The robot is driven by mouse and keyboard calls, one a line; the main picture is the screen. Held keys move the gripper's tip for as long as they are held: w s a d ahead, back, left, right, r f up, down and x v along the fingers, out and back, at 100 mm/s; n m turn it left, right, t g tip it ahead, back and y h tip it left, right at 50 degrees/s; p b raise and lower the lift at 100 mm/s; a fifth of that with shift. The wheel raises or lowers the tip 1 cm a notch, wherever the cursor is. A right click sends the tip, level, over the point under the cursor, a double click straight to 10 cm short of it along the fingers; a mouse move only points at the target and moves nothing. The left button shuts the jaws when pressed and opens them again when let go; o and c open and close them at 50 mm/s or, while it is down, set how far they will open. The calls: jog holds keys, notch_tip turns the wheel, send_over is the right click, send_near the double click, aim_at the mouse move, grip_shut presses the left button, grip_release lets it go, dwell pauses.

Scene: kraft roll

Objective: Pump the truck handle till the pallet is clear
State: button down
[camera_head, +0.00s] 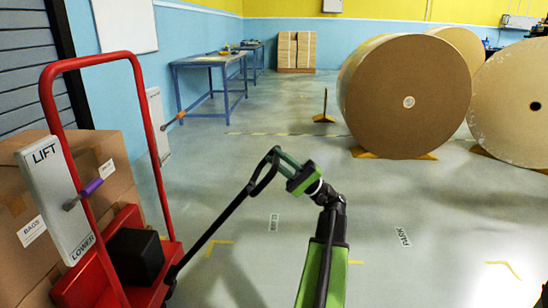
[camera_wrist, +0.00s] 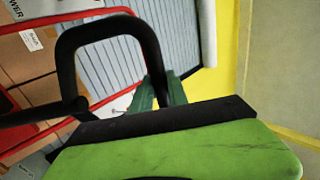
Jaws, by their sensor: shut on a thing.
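The red pallet truck (camera_head: 155,140) stands at the left with a tall red frame. Its black pump handle (camera_head: 215,230) slants up to the right from the truck's foot and ends in a loop. My green gripper (camera_head: 284,163) is shut on the loop's right side. In the wrist view, the black loop (camera_wrist: 112,27) runs into my dark green fingers (camera_wrist: 159,96). A grey LIFT/LOWER plate (camera_head: 55,195) carries a purple-gripped lever (camera_head: 91,187), tilted up to the right between the two words. The pallet itself cannot be made out.
Brown boxes (camera_head: 120,165) stand behind the truck's frame. Large kraft rolls (camera_head: 390,100) rest on wooden chocks at the right. The floor (camera_head: 330,150) around the handle is open, with yellow corner marks.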

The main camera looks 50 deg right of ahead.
jog(key=shift+w+f, duration=0.1)
jog(key=shift+f, duration=0.2)
jog(key=c, duration=1.7)
grip_release()
jog(key=shift+w, duration=0.1)
jog(key=shift+o, duration=1.2)
jog(key=shift+w+f, duration=0.1)
jog(key=shift+w, duration=0.05)
jog(key=shift+o, duration=0.8)
jog(key=b+v, duration=1.1)
jog(key=v, duration=0.6)
jog(key=shift+s, duration=0.3)
